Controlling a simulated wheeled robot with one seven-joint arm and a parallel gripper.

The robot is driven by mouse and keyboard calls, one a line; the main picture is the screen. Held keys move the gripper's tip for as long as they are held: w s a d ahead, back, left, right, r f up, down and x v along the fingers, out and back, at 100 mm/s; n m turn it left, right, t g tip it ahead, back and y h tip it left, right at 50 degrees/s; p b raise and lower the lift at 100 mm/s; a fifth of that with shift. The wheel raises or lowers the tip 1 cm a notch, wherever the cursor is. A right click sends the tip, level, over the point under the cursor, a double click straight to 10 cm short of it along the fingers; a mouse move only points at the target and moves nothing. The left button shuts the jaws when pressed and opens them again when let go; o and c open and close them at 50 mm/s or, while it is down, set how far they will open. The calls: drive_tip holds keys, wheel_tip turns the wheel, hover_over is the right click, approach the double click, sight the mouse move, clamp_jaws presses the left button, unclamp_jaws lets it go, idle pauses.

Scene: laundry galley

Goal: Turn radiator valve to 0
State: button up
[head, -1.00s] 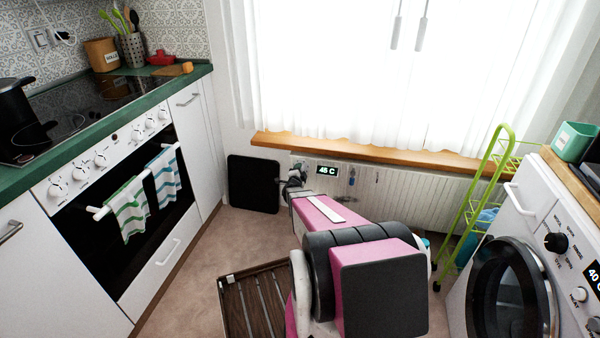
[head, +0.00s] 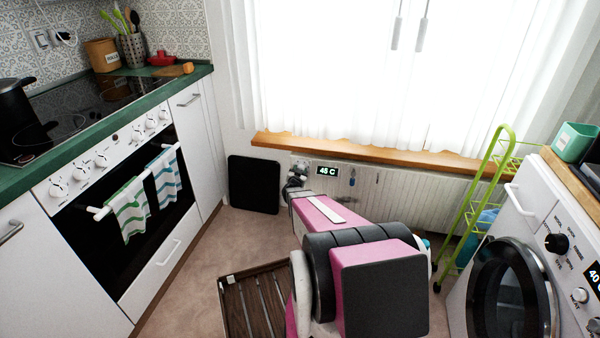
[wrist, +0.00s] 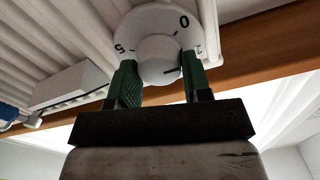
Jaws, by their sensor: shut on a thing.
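The radiator valve shows in the wrist view as a white dial plate (wrist: 150,20) with a round white knob (wrist: 157,50) in front. The digits 0 and 5 are readable on the plate, with a partly hidden mark at its right edge. A dark line on the knob's lower right does not line up with the 0. My gripper (wrist: 161,64) has its green fingers on both sides of the knob, shut on it. In the head view my gripper (head: 291,184) is at the left end of the white radiator (head: 400,197), small and partly hidden by my arm.
A display (head: 327,171) beside the valve reads about 45 C. The wooden sill (head: 370,150) runs above the radiator. A black panel (head: 253,184) leans left of it. A slatted wooden rack (head: 262,300) lies on the floor. A green trolley (head: 470,215) stands right.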

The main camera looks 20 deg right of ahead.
drive_tip(key=shift+a+f+n, duration=0.1)
drive_tip(key=shift+a+n, duration=0.05)
drive_tip(key=shift+n, duration=3.45)
drive_tip(key=o, duration=0.9)
drive_tip(key=shift+s, duration=0.1)
drive_tip(key=v, duration=1)
drive_tip(key=shift+s+a, duration=0.2)
drive_tip(key=shift+a, duration=0.05)
